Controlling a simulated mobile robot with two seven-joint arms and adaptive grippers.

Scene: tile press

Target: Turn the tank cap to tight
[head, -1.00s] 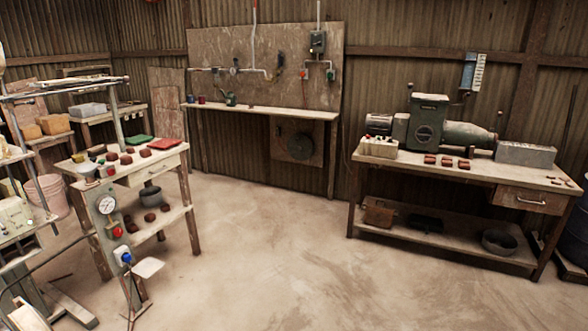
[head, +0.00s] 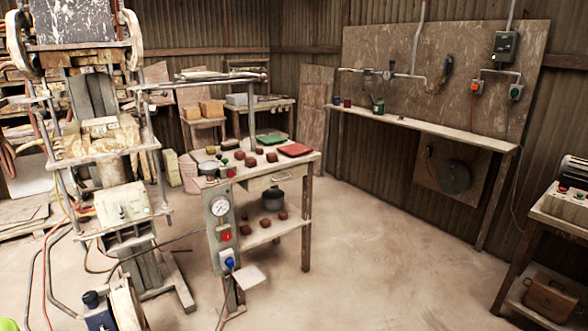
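Neither of my grippers is in the head view. I cannot surely pick out the tank cap. A dark round knob or cap (head: 91,299) sits on top of a small blue unit (head: 101,321) at the lower left, beside a pale round reel-like part. Whether this is the tank cap, and how tight it is, I cannot tell.
A tall tile press (head: 107,146) stands at left, with hoses on the floor. A control post with a gauge (head: 220,207) stands beside a small bench (head: 313,158) holding clay pieces. A wall bench (head: 440,129) stands behind. The middle floor (head: 380,250) is clear.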

